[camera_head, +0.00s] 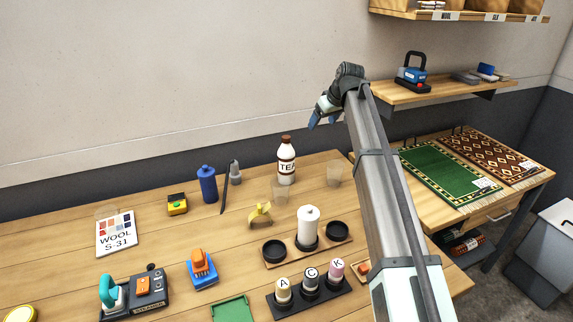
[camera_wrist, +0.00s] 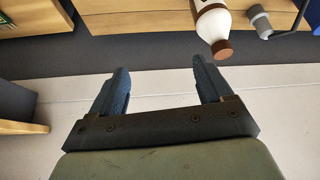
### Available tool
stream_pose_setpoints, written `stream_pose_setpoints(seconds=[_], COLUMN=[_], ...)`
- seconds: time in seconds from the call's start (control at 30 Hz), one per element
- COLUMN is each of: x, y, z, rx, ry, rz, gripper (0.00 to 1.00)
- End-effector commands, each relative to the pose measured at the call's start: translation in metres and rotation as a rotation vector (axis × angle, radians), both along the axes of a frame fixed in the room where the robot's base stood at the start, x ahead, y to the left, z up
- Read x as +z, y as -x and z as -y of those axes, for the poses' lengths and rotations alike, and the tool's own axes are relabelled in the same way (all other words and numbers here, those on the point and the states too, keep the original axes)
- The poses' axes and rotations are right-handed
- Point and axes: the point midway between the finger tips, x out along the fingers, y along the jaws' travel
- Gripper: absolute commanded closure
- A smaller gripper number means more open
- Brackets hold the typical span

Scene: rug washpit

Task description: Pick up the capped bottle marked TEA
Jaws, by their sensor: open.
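The TEA bottle (camera_head: 286,167) stands upright at the back of the wooden table. It has a brown cap, a white label marked TEA and a brown base. In the wrist view, the bottle (camera_wrist: 212,22) shows cap downward at the top edge, right of centre, partly cut off and beyond the fingertips. My gripper (camera_head: 319,118) is raised above the table, up and to the right of the bottle, near the wall. In the wrist view my gripper (camera_wrist: 159,78) has its two blue fingers spread, with nothing between them.
A wall shelf (camera_head: 440,92) is at right.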

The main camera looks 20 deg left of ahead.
Motion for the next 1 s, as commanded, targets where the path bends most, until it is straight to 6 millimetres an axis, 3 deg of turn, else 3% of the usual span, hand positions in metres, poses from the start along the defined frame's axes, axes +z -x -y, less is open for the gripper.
stream_pose_setpoints(seconds=[0.03,0.13,0.37,1.0], x=[0.009,0.022,0.030,-0.042], y=[0.015,0.038,0.058,0.042], z=[-0.020,-0.046,-0.069,-0.106], rx=[0.054,0.139,0.214,0.212], ry=[-0.003,-0.006,-0.009,-0.009], rz=[-0.001,-0.005,-0.009,-0.009], gripper=[0.21,0.21,0.21,0.21])
